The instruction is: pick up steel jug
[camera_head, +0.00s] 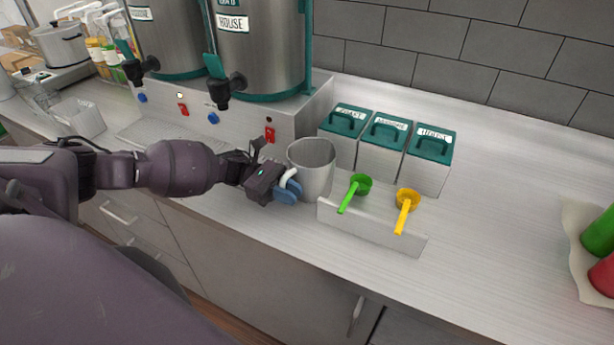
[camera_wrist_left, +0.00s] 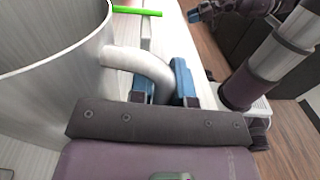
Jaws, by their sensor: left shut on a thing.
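The steel jug (camera_head: 312,171) is a grey, open-topped vessel standing upright at the front of the counter. My left gripper (camera_head: 288,187) comes in from the left and is shut on the jug's pale handle. In the left wrist view the handle (camera_wrist_left: 130,62) curves between the two blue fingertips of my left gripper (camera_wrist_left: 160,85), with the jug's wall (camera_wrist_left: 60,85) at the left. I cannot tell whether the jug's base touches the counter.
A white holder (camera_head: 370,228) with a green scoop (camera_head: 360,185) and a yellow scoop (camera_head: 407,200) stands just right of the jug. Canisters with teal lids (camera_head: 388,135) stand behind it. Large steel dispensers (camera_head: 262,50) are at the back left.

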